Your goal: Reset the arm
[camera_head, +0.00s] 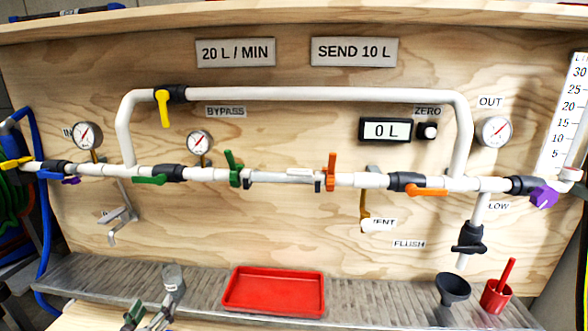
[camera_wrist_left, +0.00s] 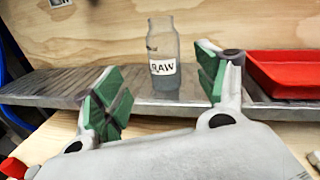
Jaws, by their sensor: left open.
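My left gripper (camera_head: 146,314) shows at the bottom left of the head view, low in front of the grey ribbed shelf. In the left wrist view its green-padded fingers (camera_wrist_left: 158,88) stand wide apart with nothing between the pads. A clear jar labelled RAW (camera_wrist_left: 163,85) stands upright on the shelf beyond the fingers, apart from them. The same jar shows in the head view (camera_head: 172,276), just above the gripper. I do not make out my right gripper in either view.
A plywood panel carries white pipes (camera_head: 290,95), gauges and coloured valve handles. On the shelf (camera_head: 380,290) are a red tray (camera_head: 274,291), a dark funnel (camera_head: 452,289) and a red cup (camera_head: 496,296). A blue hose (camera_head: 44,220) hangs at left. The shelf between tray and funnel is clear.

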